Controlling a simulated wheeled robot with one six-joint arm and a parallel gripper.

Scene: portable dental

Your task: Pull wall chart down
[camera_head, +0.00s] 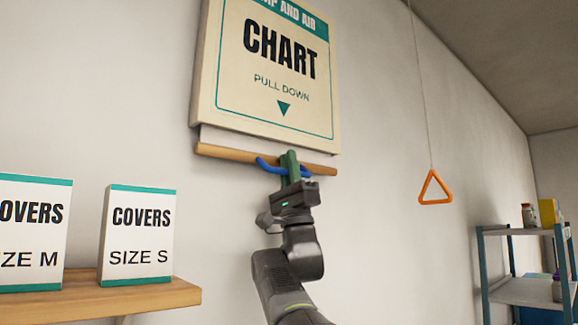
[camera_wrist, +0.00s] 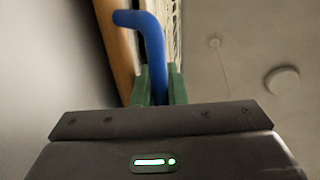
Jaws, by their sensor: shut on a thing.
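The wall chart (camera_head: 280,68) hangs on the wall, a cream panel marked "CHART" and "PULL DOWN" with a down arrow. A wooden bar (camera_head: 222,153) runs along its bottom edge, with a narrow pale strip between bar and panel. A bent blue handle (camera_head: 266,166) shows at the bar. My gripper (camera_head: 290,161), with green fingers, is shut on the blue handle. In the wrist view the blue handle (camera_wrist: 151,42) rises from between the green fingers (camera_wrist: 157,86), beside the wooden bar (camera_wrist: 116,45). The fingers hide part of the handle.
A wooden shelf (camera_head: 150,300) at lower left holds two boxes marked "COVERS" (camera_head: 138,235). An orange triangular pull (camera_head: 435,188) hangs on a cord to the right. A blue-framed rack (camera_head: 482,265) with small items stands at far right. The wall below the chart is mostly clear.

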